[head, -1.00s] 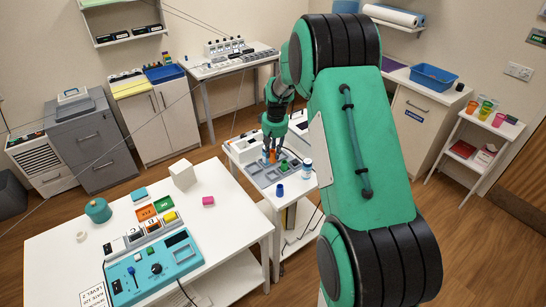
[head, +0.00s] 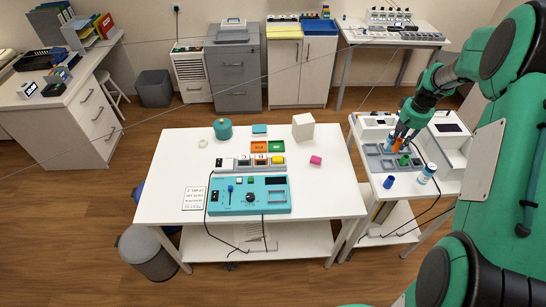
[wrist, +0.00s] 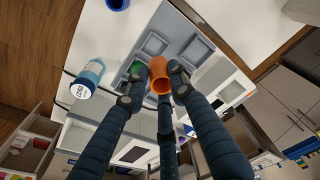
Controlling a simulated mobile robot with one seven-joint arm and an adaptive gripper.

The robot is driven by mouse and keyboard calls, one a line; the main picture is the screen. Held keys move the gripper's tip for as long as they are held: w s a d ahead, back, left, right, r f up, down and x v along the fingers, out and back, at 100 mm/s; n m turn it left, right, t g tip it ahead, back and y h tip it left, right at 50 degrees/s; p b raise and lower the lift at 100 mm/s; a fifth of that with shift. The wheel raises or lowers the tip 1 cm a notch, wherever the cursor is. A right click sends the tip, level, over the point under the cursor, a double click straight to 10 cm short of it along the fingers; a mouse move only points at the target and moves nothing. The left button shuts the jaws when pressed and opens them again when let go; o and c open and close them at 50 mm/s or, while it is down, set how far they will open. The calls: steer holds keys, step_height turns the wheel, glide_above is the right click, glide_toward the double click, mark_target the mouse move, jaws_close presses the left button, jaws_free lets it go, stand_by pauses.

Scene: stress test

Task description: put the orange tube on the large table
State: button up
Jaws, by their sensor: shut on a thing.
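The orange tube (wrist: 160,78) is held between the fingers of my gripper (wrist: 156,82) in the wrist view, its open end facing the camera. In the head view the orange tube (head: 397,145) shows small at my gripper (head: 401,140), over a grey tray (head: 376,163) on the small side table at the right. Whether the tube still touches the tray, I cannot tell. The large white table (head: 170,160) stands in the middle of the head view, left of the small table, with free surface around its items.
The large table bears a teal control box (head: 222,205), a white cube (head: 303,127), a pink block (head: 316,160), a teal pot (head: 223,129) and small trays. The large table's right front is clear.

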steer(key=a+f+n+b, duration=0.1)
steer(key=a+f, duration=0.3)
steer(key=a, duration=0.8)
steer(key=a+f+n+b, duration=0.1)
steer(key=a+f, duration=0.3)
steer(key=a, duration=0.7)
steer(key=a+f+n+b, duration=0.2)
steer(key=a+f, duration=0.3)
steer(key=a, duration=0.7)
steer(key=shift+s+a+y, duration=0.3)
steer(key=shift+a, duration=0.05)
steer(key=shift+w+f, duration=0.1)
steer(key=shift+f, duration=0.05)
steer(key=w, duration=0.5)
steer(key=w+f+b, duration=0.1)
steer(key=w, duration=0.4)
steer(key=w+a+b, duration=0.1)
steer(key=w, duration=0.4)
steer(key=shift+w+f, duration=0.25)
steer(key=shift+w, duration=0.15)
steer(key=shift+f+b, duration=0.8)
steer(key=shift+f, duration=0.95)
